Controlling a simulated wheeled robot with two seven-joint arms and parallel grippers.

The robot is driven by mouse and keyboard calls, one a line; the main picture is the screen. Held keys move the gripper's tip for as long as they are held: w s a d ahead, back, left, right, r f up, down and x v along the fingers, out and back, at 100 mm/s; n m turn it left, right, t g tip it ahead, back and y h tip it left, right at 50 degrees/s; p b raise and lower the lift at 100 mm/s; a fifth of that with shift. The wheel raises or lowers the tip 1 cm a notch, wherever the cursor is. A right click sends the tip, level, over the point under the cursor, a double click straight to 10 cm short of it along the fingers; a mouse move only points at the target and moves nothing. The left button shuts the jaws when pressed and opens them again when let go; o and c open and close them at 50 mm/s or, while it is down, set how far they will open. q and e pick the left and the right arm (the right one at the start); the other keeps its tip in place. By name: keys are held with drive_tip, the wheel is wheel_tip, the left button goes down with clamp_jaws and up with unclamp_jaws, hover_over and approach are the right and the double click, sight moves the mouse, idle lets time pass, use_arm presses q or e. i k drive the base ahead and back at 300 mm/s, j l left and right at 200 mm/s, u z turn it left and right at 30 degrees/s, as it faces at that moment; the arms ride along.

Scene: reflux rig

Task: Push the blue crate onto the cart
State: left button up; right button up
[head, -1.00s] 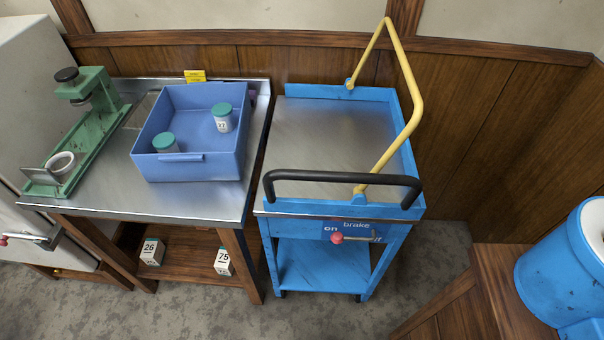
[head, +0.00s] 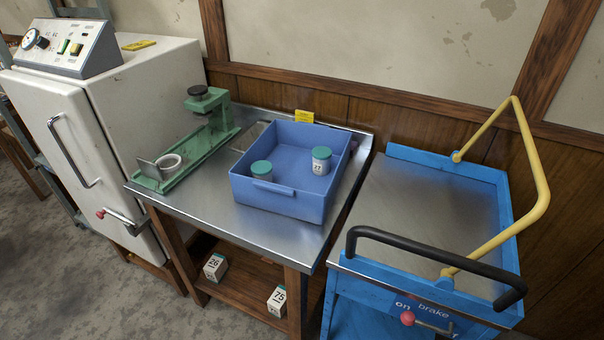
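The blue crate (head: 277,203) sits on the steel-topped table (head: 225,222), with its handle side facing me. Two jars with teal lids stand in it: one jar (head: 321,161) toward the right, labelled 27, and another jar (head: 262,171) near the front left. The blue cart (head: 400,278) stands to the right of the table, and its steel top (head: 420,205) is bare. A narrow dark gap shows between table and cart. The cart has a yellow hoop rail, a black handle and a red-knobbed lever by an "on / brake" label. Neither of my grippers shows.
A green press-like device (head: 205,140) stands on the table left of the crate. A white cabinet (head: 110,130) with a control box (head: 68,47) is at the far left. Boxes marked 26 (head: 215,266) and 75 (head: 277,300) sit on the lower shelf. Floor is clear at front left.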

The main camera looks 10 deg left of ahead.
sight(296, 191)
drive_tip(key=i+j+z, duration=0.2)
drive_tip(key=j, duration=0.25)
drive_tip(key=j+z, duration=0.15)
drive_tip(key=j, duration=0.25)
drive_tip(key=i+j+z, duration=0.2)
drive_tip(key=j, duration=0.3)
drive_tip(key=k, duration=0.1)
